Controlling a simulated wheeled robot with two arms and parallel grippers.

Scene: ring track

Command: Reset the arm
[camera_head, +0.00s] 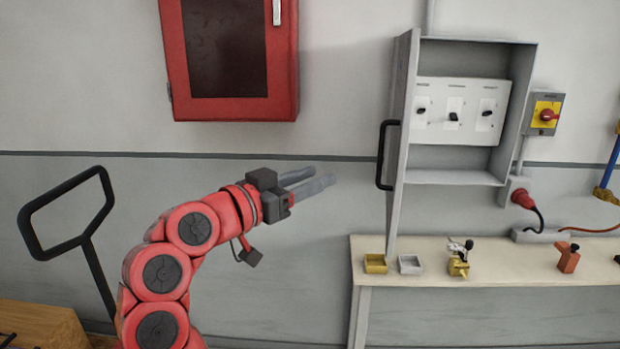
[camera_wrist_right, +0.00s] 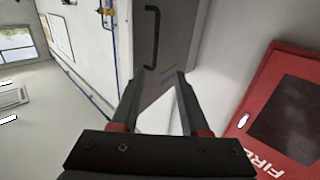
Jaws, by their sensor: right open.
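My right arm (camera_head: 168,268) is red and rises from the lower left of the head view, bent, with its gripper (camera_head: 318,181) pointing right. The gripper is open and empty, in the air left of the open door of the grey wall cabinet (camera_head: 465,177). In the right wrist view the two fingers (camera_wrist_right: 152,98) stand apart with nothing between them. Beyond them is the grey door with its black handle (camera_wrist_right: 152,38). The handle (camera_head: 383,155) also shows in the head view, apart from the fingers. My left gripper is not in view.
A red fire cabinet (camera_head: 283,70) hangs on the wall above the arm. A bench (camera_head: 480,277) at right carries a brass tray (camera_head: 375,263), a grey tray (camera_head: 410,265) and small fittings. A black loop handle (camera_head: 32,232) stands at left. The wall before the gripper is bare.

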